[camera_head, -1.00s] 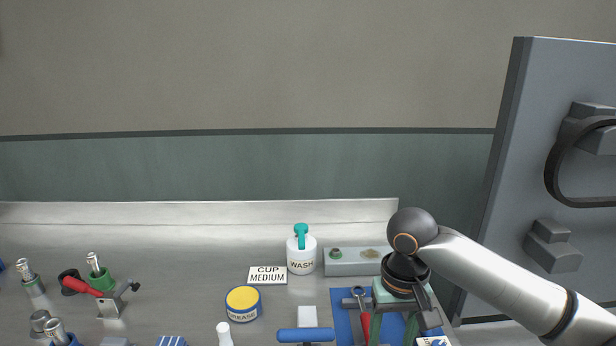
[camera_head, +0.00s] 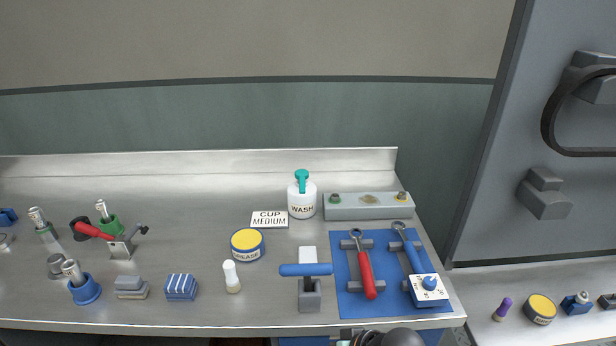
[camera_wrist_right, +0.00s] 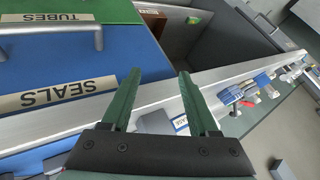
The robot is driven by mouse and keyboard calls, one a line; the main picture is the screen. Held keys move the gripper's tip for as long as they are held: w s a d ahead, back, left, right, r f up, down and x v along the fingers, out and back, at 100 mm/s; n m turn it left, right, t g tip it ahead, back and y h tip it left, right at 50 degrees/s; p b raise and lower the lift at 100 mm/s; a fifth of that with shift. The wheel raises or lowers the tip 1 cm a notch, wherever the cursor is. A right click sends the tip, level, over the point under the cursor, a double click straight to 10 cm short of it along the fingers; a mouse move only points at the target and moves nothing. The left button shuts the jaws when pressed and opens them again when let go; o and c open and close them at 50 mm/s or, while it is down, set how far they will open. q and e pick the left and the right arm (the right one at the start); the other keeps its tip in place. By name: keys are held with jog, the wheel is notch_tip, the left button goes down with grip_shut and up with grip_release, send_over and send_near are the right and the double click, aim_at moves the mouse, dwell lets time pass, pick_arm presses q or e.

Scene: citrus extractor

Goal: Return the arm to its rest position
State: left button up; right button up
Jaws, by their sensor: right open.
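My right gripper (camera_wrist_right: 158,100) shows in the right wrist view with its two green fingers spread apart and nothing between them. Beyond the fingers are the bench's metal edge and the drawer fronts. In the head view a dark rounded part of my arm shows at the bottom edge, below the bench front, and the gripper itself is out of that picture. My left gripper is in neither view.
The steel bench (camera_head: 200,246) holds a blue mat (camera_head: 347,300) with a red wrench (camera_head: 364,266) and a blue wrench (camera_head: 410,252). A wash bottle (camera_head: 302,198) and grease tin (camera_head: 247,245) stand farther left. Drawers marked SEALS (camera_wrist_right: 60,92) and TUBES (camera_wrist_right: 65,17) are close by.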

jog(key=s+d+f+t+h, duration=0.4)
jog(key=s+d+f, duration=0.6)
jog(key=s+d, duration=0.3)
jog(key=shift+s+d+t, duration=0.25)
jog(key=shift+s+t, duration=0.05)
jog(key=shift+s, duration=0.25)
jog(key=shift+f, duration=0.1)
